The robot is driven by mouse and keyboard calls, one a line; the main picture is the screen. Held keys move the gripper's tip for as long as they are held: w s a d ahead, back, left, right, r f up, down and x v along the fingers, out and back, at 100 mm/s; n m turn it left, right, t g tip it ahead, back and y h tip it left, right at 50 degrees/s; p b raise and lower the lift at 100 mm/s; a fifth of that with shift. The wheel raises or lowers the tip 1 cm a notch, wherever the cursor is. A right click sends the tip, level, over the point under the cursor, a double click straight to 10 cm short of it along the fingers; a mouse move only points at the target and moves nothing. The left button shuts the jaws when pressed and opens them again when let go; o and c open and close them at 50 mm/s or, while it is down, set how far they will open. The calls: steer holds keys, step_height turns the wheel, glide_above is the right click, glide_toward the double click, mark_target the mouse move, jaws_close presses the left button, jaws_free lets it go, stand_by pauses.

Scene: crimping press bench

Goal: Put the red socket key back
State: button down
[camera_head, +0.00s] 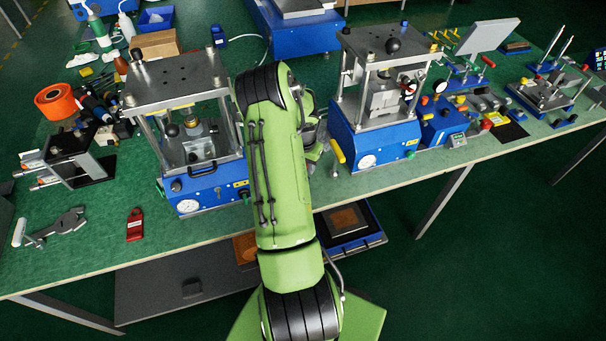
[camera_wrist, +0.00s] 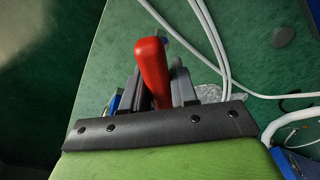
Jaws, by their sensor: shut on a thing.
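The red socket key (camera_wrist: 152,68) shows in the wrist view as a rounded red handle standing up between the dark fingers of my gripper (camera_wrist: 158,88). My gripper is shut on it. The lower part of the key is hidden by the fingers and the black wrist edge. In the head view my green arm hides both the gripper and the key. The place where the key belongs cannot be made out in either view.
Two blue presses (camera_head: 205,180) (camera_head: 372,140) stand on the green bench (camera_head: 95,260), either side of my arm. A red tag (camera_head: 134,225) and a grey tool (camera_head: 52,228) lie at the front left. White hoses (camera_wrist: 215,45) run over the green surface in the wrist view.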

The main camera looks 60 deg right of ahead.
steer(key=shift+f, duration=1.95)
steer(key=c, duration=0.9)
jaws_free()
steer(key=shift+s, duration=0.1)
steer(key=r, duration=0.4)
steer(key=a+r, duration=0.1)
steer(key=r, duration=0.7)
steer(key=shift+a+r+p, duration=0.1)
steer(key=shift+a+p, duration=0.2)
